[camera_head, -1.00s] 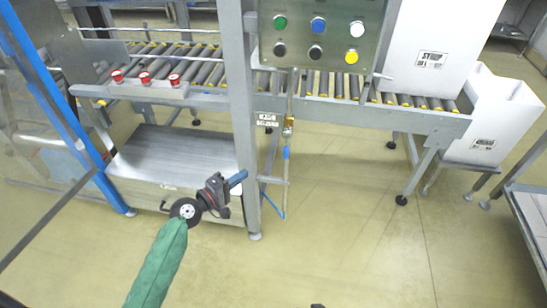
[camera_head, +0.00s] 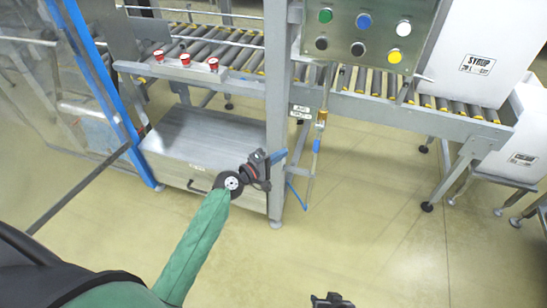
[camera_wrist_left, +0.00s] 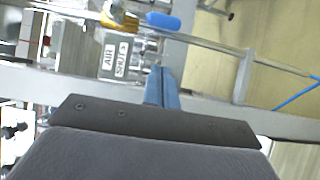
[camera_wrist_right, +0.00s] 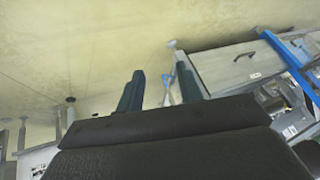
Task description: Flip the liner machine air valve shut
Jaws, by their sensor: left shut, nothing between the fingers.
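The air valve is a brass body (camera_head: 321,118) with a blue handle (camera_head: 316,145) on a thin vertical pipe beside the machine's grey post. In the head view the handle hangs down along the pipe. In the left wrist view the blue handle (camera_wrist_left: 163,21) and part of the brass body (camera_wrist_left: 120,20) show near the top edge, beyond the fingertips. My left gripper (camera_head: 281,156) is shut and empty, in front of the post, left of and slightly below the handle, apart from it. My right gripper (camera_wrist_right: 160,85) is open and empty; only its tip shows at the head view's bottom edge.
A white "AIR" label (camera_head: 300,112) is on the machine beside the valve. A blue hose (camera_head: 297,196) loops below it. The grey post (camera_head: 278,100) stands left of the pipe. A button panel (camera_head: 366,35) is above. The floor right of the pipe is clear.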

